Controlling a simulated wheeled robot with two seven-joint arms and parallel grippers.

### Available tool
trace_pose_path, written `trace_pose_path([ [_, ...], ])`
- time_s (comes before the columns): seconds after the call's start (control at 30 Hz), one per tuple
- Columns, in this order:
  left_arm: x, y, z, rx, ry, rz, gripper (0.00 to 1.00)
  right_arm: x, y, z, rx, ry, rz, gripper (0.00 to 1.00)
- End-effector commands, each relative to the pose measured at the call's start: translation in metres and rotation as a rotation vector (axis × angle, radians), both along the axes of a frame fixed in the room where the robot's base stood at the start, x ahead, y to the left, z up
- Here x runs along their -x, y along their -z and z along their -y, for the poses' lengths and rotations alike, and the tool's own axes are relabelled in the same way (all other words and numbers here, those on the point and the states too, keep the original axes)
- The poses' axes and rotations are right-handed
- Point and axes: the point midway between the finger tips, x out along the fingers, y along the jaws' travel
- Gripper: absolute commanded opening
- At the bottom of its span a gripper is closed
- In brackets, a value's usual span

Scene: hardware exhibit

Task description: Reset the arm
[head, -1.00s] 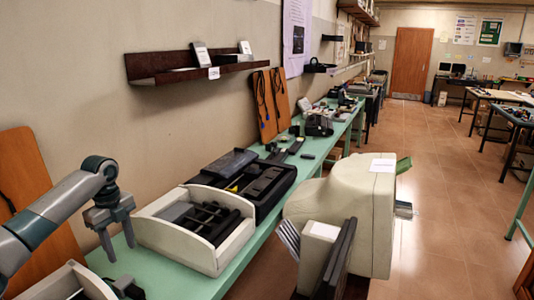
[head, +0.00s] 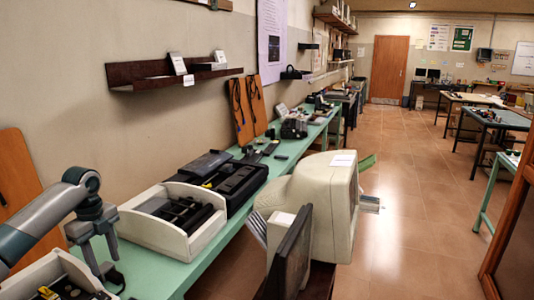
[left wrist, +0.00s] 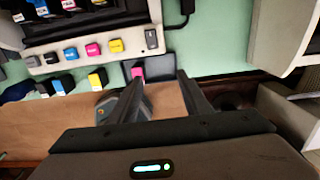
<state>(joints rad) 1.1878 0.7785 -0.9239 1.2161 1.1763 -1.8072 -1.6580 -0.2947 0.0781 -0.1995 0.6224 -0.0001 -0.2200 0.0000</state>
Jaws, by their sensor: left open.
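My left gripper (head: 103,262) hangs from my left arm at the left of the head view, fingers pointing down above the green bench (head: 222,243). Its jaws are open. In the left wrist view the two fingers of the left gripper (left wrist: 158,92) are spread apart. A pink-marked cartridge (left wrist: 138,72) on a dark grey block shows between and beyond the fingertips. I cannot tell whether the fingers touch it. My right gripper is in neither view.
A white open-topped device (head: 160,238) and a black case (head: 240,180) lie on the bench. A beige monitor-like machine (head: 325,195) stands at its right. A wall shelf (head: 140,80) hangs above. Colored cartridges (left wrist: 93,50) line a printer in the wrist view. The tiled floor (head: 410,200) is open.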

Motion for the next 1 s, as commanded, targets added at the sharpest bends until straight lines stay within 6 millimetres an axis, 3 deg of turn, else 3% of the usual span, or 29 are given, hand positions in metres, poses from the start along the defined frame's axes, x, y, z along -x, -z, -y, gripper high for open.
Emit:
trace_pose_path([
  [0.37, 0.007, 0.036, 0.028, -0.012, -0.016, -0.005, 0.44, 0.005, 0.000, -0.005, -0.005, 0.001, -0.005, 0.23],
  [0.57, 0.016, 0.069, 0.054, -0.018, -0.036, -0.004, 0.44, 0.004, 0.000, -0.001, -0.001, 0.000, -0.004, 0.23],
  [0.77, 0.034, 0.115, 0.093, -0.015, -0.075, 0.003, 0.44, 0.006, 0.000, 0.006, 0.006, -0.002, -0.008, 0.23],
  [1.0, 0.083, 0.188, 0.162, 0.025, -0.189, 0.032, 0.44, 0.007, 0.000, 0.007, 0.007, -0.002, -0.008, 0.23],
])
